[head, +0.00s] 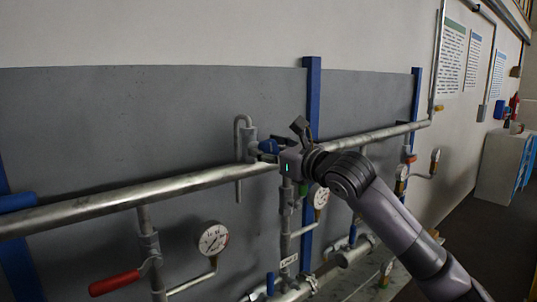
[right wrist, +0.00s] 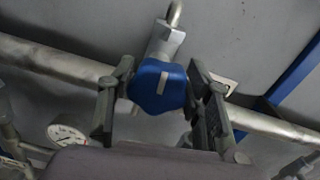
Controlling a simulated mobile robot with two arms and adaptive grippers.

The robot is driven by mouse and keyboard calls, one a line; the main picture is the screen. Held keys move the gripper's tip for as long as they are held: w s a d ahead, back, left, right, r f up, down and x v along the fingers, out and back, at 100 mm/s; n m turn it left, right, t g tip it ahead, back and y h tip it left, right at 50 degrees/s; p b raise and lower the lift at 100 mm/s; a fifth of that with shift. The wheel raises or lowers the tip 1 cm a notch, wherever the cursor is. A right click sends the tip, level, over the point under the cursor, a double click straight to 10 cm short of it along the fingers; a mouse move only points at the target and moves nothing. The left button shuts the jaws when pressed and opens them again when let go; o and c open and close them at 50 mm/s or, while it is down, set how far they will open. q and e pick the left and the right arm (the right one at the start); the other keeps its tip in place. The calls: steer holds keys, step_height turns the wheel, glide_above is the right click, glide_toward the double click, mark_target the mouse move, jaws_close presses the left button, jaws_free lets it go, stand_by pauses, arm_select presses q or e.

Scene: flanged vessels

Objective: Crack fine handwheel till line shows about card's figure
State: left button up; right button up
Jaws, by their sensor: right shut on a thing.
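The blue handwheel (right wrist: 158,88) has a pale stripe on its face and sits on a metal valve body on the pipe. My right gripper (right wrist: 156,100) has one finger on each side of it and is shut on it. In the head view the blue handwheel (head: 267,146) is partly hidden by my right gripper (head: 276,150). A "LINE" tag (head: 289,261) hangs on the pipework below. A round white gauge (head: 213,238) stands left of it and another gauge (head: 321,197) right of it; their readings are too small to tell. My left gripper is not in view.
A long horizontal pipe (head: 130,200) runs along the grey panel (head: 150,110). A red lever handle (head: 114,283) sticks out at lower left. Blue posts (head: 313,95) stand against the wall. Printed sheets (head: 450,58) hang at right; their text is unreadable.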

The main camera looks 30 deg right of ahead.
steer(key=n+b, duration=0.2)
steer(key=n, duration=0.1)
steer(key=shift+a+f+n+b, duration=0.1)
steer(key=shift+f+n+b, duration=0.05)
steer(key=shift+n+b, duration=0.2)
steer(key=n+b, duration=0.1)
steer(key=n, duration=0.2)
steer(key=shift+n+b, duration=0.25)
steer(key=shift+b, duration=0.15)
steer(key=n+b, duration=0.1)
steer(key=n, duration=0.2)
steer(key=shift+a+f+n, duration=0.1)
steer(key=shift+a+n, duration=0.05)
steer(key=shift+n, duration=0.15)
steer(key=shift+f+n+b, duration=0.1)
steer(key=shift+n+b, duration=0.25)
steer(key=shift+n, duration=1.55)
steer(key=o, duration=1.1)
steer(key=shift+o, duration=0.2)
